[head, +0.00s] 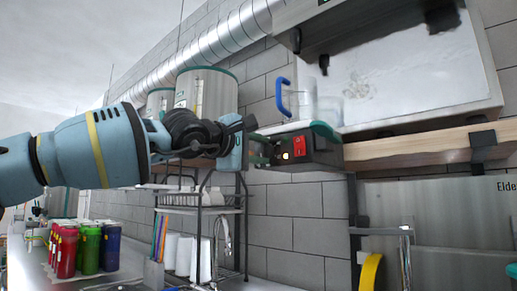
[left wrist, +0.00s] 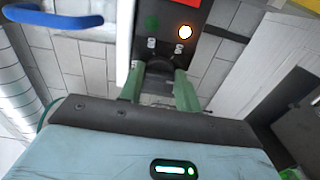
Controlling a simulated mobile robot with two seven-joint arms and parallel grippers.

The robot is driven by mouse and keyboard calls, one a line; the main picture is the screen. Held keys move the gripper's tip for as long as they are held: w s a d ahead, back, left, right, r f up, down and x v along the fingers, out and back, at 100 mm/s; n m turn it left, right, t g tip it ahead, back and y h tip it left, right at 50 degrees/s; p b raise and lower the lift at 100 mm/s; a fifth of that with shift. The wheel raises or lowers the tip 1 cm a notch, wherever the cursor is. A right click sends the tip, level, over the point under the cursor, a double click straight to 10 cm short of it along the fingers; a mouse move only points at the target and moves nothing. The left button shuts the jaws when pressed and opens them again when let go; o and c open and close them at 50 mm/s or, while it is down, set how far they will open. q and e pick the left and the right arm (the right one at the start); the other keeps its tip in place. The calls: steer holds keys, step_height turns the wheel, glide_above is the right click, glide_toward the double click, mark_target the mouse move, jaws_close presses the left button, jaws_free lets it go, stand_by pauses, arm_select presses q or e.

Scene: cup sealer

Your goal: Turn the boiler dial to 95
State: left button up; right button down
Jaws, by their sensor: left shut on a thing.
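The boiler's black control box (head: 322,152) sticks out from the shelf in the head view, with a red display (head: 299,146) on it. In the left wrist view the dark panel (left wrist: 168,38) carries a lit orange-white light (left wrist: 185,32), a dark green light (left wrist: 152,22) and small labels. The dark round dial (left wrist: 160,66) sits below these, between the green fingers of my left gripper (left wrist: 160,90). In the head view my left gripper (head: 262,150) reaches the box from the left, shut on the dial. The dial's setting is not readable. My right gripper is not in view.
A blue handle (head: 282,96) and clear cups (head: 308,100) are above the box. A wooden shelf (head: 410,152) runs right. Below are a wire rack (head: 200,200) and several coloured bottles (head: 88,248) on the counter. A metal duct (head: 225,38) runs overhead.

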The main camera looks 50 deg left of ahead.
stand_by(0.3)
arm_select(q)
steer(key=o, duration=1)
steer(key=shift+s+d+b, duration=0.25)
steer(key=shift+s+b, duration=0.1)
steer(key=shift+s, duration=1.6)
steer(key=shift+s+d+b, duration=0.2)
steer(key=shift+s+b, duration=0.15)
steer(key=shift+s, duration=1.6)
